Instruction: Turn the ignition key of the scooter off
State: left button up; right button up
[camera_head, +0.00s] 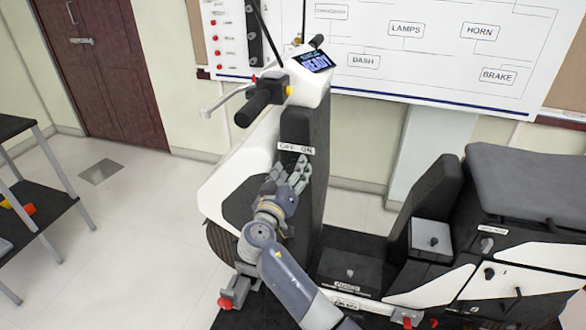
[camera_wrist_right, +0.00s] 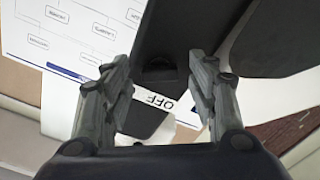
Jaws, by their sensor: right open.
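The scooter (camera_head: 225,185) stands in front of me, with a black front panel (camera_head: 305,125) below its handlebar. A white label (camera_head: 296,149) on this panel reads OFF and ON. My right gripper (camera_head: 291,170) is open just below the label, its fingers pointing at the panel. In the right wrist view, the open fingers (camera_wrist_right: 160,62) stand on both sides of a dark rounded part (camera_wrist_right: 159,68), apparently the ignition key or its switch. It is too dark to tell its angle. The label's OFF (camera_wrist_right: 150,98) shows close by. The gripper hides the key in the head view. My left gripper is out of view.
The black handlebar grip (camera_head: 262,100) and brake lever (camera_head: 226,100) stick out above left of my right gripper. The display (camera_head: 315,61) reads READY. The seat (camera_head: 525,180) is at right. A wall board (camera_head: 430,60) is behind; a shelf (camera_head: 30,185) is at left.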

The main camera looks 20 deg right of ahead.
jog(key=c, duration=0.9)
jog(key=shift+c, duration=0.8)
jog(key=shift+n, duration=1.4)
jog(key=n, duration=0.2)
jog(key=shift+r+n, duration=0.1)
jog(key=shift+n, duration=0.3)
jog(key=n, duration=0.3)
jog(key=shift+p, duration=0.3)
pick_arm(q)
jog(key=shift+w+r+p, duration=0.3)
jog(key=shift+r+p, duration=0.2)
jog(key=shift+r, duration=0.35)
pick_arm(e)
jog(key=shift+n, duration=1.6)
